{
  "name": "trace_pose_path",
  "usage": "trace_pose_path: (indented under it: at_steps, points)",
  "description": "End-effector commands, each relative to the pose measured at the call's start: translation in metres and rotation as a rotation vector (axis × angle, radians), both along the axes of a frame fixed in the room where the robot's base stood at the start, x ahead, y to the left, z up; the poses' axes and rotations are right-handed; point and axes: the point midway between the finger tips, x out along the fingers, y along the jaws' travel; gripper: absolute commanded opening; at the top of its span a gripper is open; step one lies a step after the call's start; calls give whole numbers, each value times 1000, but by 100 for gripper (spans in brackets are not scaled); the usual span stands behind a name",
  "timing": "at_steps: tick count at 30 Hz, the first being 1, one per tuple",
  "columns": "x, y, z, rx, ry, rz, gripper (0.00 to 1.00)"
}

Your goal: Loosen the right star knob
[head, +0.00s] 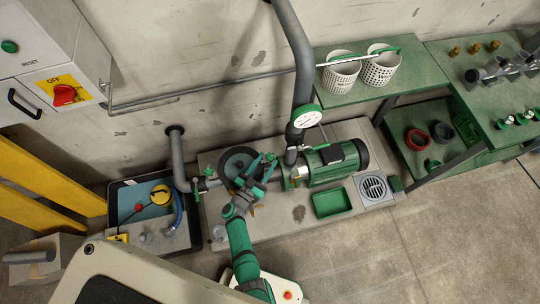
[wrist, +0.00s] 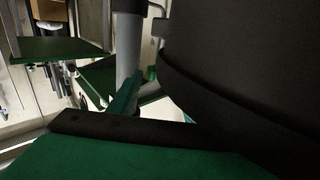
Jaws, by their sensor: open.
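The dark round housing (head: 236,160) stands on the pump plinth, left of the green motor (head: 326,163). My gripper (head: 262,166) is at the right side of this housing, its jaws open. I cannot make out the right star knob; my gripper and arm cover that part of the housing in the head view. In the wrist view a large dark rounded body (wrist: 245,75) fills the right side, very close. A thin green part (wrist: 124,97) stands in front of a grey pipe (wrist: 128,45) there. I see nothing held between the jaws.
A green tray (head: 332,202) and a drain grate (head: 373,187) sit on the plinth. A tub (head: 117,193) stands at left. A green bench (head: 412,72) with white baskets is behind.

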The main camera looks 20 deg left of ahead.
Motion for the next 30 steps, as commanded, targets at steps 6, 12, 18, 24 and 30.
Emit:
trace_pose_path:
  at_steps: [6,12,18,24,30]
  points:
    - [27,-4,0,0,-1,3,45]
    - [35,-3,0,0,1,8,45]
    - [36,-5,0,1,1,4,45]
    - [37,-7,0,1,0,2,12]
    - [36,-7,0,1,0,4,12]
